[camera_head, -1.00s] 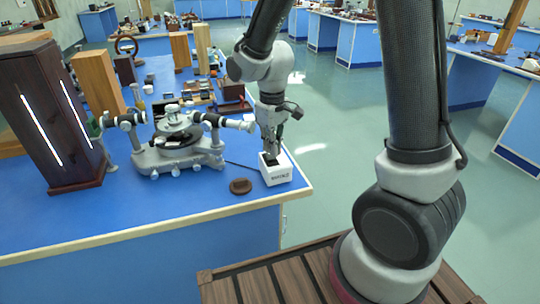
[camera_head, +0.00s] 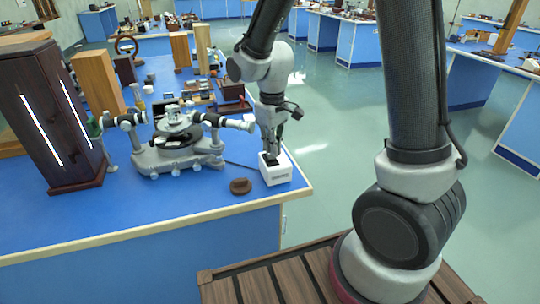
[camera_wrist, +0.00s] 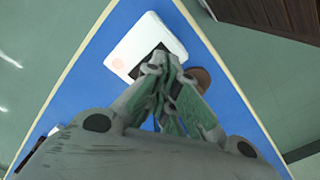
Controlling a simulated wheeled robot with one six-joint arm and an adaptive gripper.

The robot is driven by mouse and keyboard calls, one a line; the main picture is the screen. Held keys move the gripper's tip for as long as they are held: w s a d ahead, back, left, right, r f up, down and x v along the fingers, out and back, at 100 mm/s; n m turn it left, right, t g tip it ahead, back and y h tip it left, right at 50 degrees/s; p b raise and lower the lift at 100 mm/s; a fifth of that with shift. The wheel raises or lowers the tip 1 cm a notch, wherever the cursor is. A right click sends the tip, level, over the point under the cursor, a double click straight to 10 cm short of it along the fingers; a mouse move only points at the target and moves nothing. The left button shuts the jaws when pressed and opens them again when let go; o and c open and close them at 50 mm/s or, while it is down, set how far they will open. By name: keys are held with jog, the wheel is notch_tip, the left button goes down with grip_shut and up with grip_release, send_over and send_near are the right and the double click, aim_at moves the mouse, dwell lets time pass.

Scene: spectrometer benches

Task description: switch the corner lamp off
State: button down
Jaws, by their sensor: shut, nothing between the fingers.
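A white box (camera_head: 278,176) with a dark top part and lettering on its front stands at the near right corner of the blue bench. In the wrist view the white box (camera_wrist: 132,44) has a faint orange mark. My gripper (camera_head: 272,152) is shut and empty, pointing down at the top of this box. In the wrist view its fingertips (camera_wrist: 160,62) overlap the box's dark part and hide it; I cannot tell whether they touch. A tall dark wooden housing (camera_head: 55,110) with two glowing white slits stands at the left of the bench.
A brown round disc (camera_head: 240,186) lies just left of the white box. A grey spectrometer (camera_head: 175,150) stands between the housing and the box. Wooden blocks and small items crowd the bench behind. The bench edge is close to the box; its front strip is clear.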

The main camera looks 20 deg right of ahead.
aim_at(272, 158)
jog(key=shift+f, duration=1.15)
dwell(0.4)
jog(key=shift+r, duration=3.55)
jog(key=s+d+r+m+t, duration=0.2)
jog(key=s+d+r+m, duration=0.1)
jog(key=s+d+r, duration=0.4)
jog(key=s+d+r+m+t, duration=0.2)
jog(key=s+d+r, duration=0.5)
jog(key=s, duration=0.5)
jog(key=shift+d+m, duration=0.45)
jog(key=shift+m, duration=0.05)
jog(key=shift+r, duration=0.1)
